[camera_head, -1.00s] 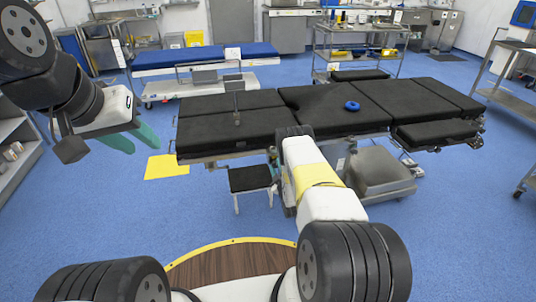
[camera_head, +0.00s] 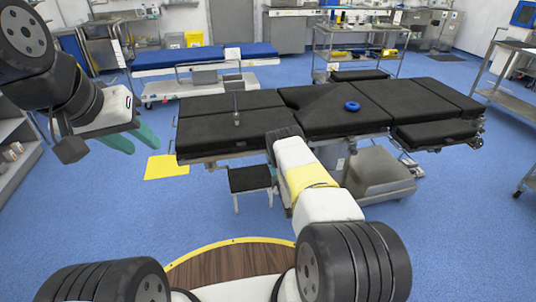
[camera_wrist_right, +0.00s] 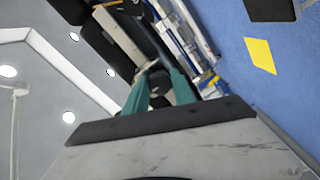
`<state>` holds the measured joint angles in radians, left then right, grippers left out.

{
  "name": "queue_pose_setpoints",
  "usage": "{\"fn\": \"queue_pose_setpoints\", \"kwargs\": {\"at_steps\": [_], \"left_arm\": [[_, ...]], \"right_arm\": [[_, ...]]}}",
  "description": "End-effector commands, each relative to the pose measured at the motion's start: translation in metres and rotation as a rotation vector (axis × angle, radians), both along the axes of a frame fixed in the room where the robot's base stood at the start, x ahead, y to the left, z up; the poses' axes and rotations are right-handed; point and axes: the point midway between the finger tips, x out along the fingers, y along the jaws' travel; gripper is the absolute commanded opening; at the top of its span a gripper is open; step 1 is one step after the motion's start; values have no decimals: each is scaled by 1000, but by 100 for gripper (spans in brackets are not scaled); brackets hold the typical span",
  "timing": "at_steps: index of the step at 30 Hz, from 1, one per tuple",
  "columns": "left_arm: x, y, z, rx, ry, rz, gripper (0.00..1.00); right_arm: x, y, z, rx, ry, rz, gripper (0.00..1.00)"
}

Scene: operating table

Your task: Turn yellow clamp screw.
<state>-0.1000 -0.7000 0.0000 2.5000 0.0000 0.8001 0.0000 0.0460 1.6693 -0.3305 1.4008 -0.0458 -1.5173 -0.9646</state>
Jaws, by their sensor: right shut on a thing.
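My left gripper (camera_head: 134,143) has two teal fingers spread apart and empty, left of the black operating table (camera_head: 215,132). My right gripper is hidden behind its own arm in the head view. In the right wrist view my right gripper (camera_wrist_right: 158,68) has its teal fingers converging on a small grey part at the table's side. I cannot tell whether that part belongs to the clamp screw. A small yellow piece (camera_wrist_right: 208,84) shows beside the right-hand finger. A thin upright post (camera_head: 236,110) stands on the table's left part.
A blue ring (camera_head: 352,106) lies on the table. A small black stool (camera_head: 250,180) and a yellow floor patch (camera_head: 167,167) are near its left end. A blue-topped bed (camera_head: 205,60) and a metal cart (camera_head: 360,45) stand behind. Blue floor is free at the right front.

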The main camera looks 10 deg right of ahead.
Motion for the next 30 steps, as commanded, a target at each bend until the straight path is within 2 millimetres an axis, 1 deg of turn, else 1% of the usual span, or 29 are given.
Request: {"fn": "queue_pose_setpoints", "kwargs": {"at_steps": [1, 2, 3, 5, 13, 17, 27, 30], "left_arm": [[0, 0, 0, 0, 0, 0, 36], [0, 0, 0, 0, 0, 0, 36], [0, 0, 0, 0, 0, 0, 36], [0, 0, 0, 0, 0, 0, 36], [0, 0, 0, 0, 0, 0, 36], [0, 0, 0, 0, 0, 0, 36], [0, 0, 0, 0, 0, 0, 36], [0, 0, 0, 0, 0, 0, 36]], "right_arm": [[-2, 0, -3, 0, 7, 0, 0], [-2, 0, -3, 0, 7, 0, 34], [-2, 0, -3, 0, 7, 0, 42], [-2, 0, -2, 0, 6, -1, 52], [-1, 0, -1, 1, 2, 0, 52], [-7, 0, -2, 1, 5, 0, 52], [-62, -2, -2, 0, 7, 0, 52], [-73, -3, -2, 0, 6, -1, 52]]}}
